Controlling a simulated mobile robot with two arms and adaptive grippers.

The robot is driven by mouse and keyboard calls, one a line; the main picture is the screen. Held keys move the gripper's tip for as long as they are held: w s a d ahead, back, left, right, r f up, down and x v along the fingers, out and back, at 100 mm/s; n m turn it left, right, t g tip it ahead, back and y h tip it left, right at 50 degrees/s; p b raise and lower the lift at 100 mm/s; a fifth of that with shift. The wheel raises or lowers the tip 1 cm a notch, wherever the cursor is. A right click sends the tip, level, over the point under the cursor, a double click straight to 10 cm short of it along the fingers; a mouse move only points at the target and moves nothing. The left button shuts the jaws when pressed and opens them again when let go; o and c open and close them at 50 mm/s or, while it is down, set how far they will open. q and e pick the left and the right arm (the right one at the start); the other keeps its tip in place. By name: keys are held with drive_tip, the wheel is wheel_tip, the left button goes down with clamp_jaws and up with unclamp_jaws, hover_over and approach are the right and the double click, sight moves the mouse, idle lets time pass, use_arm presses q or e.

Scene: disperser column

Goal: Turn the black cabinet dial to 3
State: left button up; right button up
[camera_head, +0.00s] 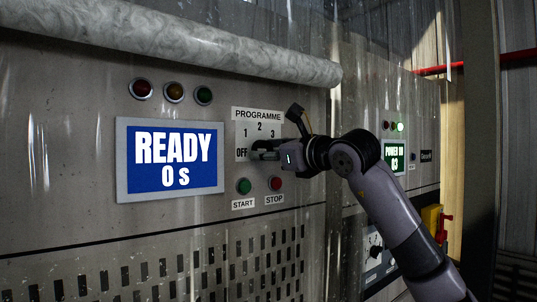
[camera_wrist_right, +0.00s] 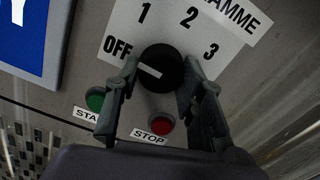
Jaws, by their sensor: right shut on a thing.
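The black dial (camera_wrist_right: 160,62) sits on a white PROGRAMME label plate (camera_head: 258,119) marked OFF, 1, 2 and 3. In the right wrist view, its white pointer line points left, toward OFF. My right gripper (camera_wrist_right: 162,80) has one finger on each side of the dial and is shut on it. In the head view my right gripper (camera_head: 262,150) reaches the panel from the right and hides most of the dial. My left gripper is not in view.
A green START button (camera_head: 244,186) and a red STOP button (camera_head: 275,183) sit just below the dial. A blue screen (camera_head: 170,160) left of it reads READY 0 s. Indicator lamps (camera_head: 173,92) are above the screen. A grey roll (camera_head: 190,42) juts out above the panel.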

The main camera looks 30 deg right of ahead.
drive_tip(key=m+b, duration=0.3)
drive_tip(key=m, duration=0.5)
drive_tip(key=m+b, duration=0.3)
drive_tip(key=m, duration=0.6)
drive_tip(key=m+b, duration=0.3)
drive_tip(key=m, duration=0.6)
drive_tip(key=shift+a+r, duration=0.2)
drive_tip(key=shift+a, duration=0.05)
drive_tip(key=shift+m, duration=0.3)
drive_tip(key=o, duration=1.2)
drive_tip(key=shift+c, duration=0.2)
